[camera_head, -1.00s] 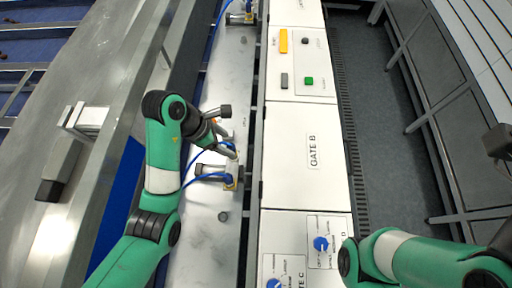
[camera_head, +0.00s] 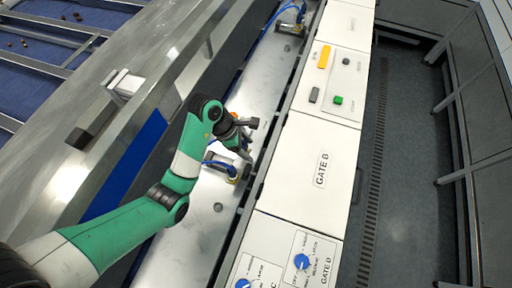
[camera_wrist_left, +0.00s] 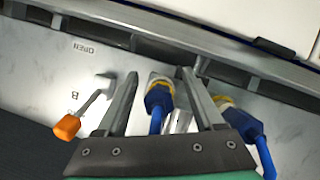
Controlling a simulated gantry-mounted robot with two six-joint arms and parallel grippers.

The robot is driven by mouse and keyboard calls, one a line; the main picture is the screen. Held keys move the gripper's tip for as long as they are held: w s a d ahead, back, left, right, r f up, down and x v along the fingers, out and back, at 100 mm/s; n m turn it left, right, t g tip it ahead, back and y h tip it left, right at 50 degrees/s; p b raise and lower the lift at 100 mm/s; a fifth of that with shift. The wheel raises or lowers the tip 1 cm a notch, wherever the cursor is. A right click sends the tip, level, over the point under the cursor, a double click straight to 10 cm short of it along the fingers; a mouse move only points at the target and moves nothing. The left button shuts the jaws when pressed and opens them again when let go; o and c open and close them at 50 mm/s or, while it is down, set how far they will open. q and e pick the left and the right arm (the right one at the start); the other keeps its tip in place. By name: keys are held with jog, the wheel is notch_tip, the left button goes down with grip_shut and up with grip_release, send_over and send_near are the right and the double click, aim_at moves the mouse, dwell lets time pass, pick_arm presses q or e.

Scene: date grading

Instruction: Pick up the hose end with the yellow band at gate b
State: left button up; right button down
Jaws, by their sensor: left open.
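My left gripper (camera_head: 248,155) is over the metal strip beside the gate B panel (camera_head: 318,170). In the left wrist view the left gripper (camera_wrist_left: 159,74) is open. A blue hose end (camera_wrist_left: 158,97) with a yellowish ring shows between its fingers, and I cannot tell whether they touch it. A second blue hose end (camera_wrist_left: 244,123) with a yellow band (camera_wrist_left: 222,102) lies outside the right-hand finger, which partly hides it. In the head view a blue hose (camera_head: 224,166) runs to a small fitting below the gripper. My right gripper is out of view.
An orange-tipped lever (camera_wrist_left: 68,126) stands left of the fingers, near the letters OPEN and B. A raised rail (camera_wrist_left: 160,45) runs past the fingertips. Blue knobs (camera_head: 302,262) sit on the near panels. Another hose fitting (camera_head: 291,28) is farther along the strip.

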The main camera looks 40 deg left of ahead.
pick_arm(q)
jog(key=shift+a, duration=0.1)
jog(key=shift+c, duration=0.2)
grip_shut()
jog(key=shift+r, duration=0.2)
